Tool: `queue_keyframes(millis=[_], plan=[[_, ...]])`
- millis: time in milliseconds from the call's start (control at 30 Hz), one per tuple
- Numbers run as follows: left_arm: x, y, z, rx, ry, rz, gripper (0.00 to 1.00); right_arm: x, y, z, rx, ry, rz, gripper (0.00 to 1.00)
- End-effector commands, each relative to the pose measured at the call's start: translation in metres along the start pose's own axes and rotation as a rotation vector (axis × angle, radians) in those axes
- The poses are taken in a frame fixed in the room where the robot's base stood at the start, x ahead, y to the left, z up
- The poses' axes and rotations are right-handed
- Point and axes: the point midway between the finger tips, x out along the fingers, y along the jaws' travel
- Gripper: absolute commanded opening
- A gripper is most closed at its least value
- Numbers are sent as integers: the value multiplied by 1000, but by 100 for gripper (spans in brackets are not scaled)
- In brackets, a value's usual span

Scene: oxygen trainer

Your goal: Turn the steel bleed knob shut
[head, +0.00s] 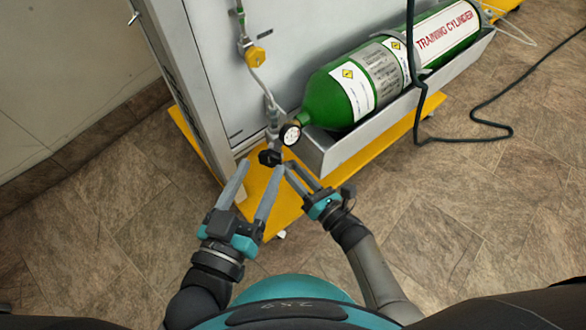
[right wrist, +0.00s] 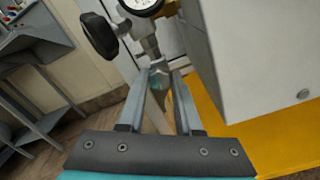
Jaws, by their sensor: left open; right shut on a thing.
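The small steel bleed knob (right wrist: 159,66) shows in the right wrist view at the lower end of the valve fitting, partly hidden between my fingertips. My right gripper (right wrist: 165,73) is shut on it. In the head view my right gripper (head: 289,166) reaches just below the pressure gauge (head: 290,134), and I cannot make out the knob there. My left gripper (head: 261,168) is open and empty, its fingers spread below the black handwheel (head: 269,157). The handwheel (right wrist: 98,35) also shows in the right wrist view, left of the steel knob and apart from my right fingers.
A green training cylinder (head: 330,98) lies in a grey tray (head: 345,146) on a yellow base (head: 288,208). A grey cabinet panel (head: 215,75) stands behind the pipe with its yellow valve (head: 255,56). A black cable (head: 480,108) runs over the floor at right. The near floor is clear.

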Motion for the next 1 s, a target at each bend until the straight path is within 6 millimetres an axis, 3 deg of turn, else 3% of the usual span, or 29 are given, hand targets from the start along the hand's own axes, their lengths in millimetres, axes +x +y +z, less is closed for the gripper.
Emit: queue_keyframes(millis=[1000], plan=[[3, -4, 3, 17, -74, -9, 64, 0, -1, 0, 964, 2, 0, 0]])
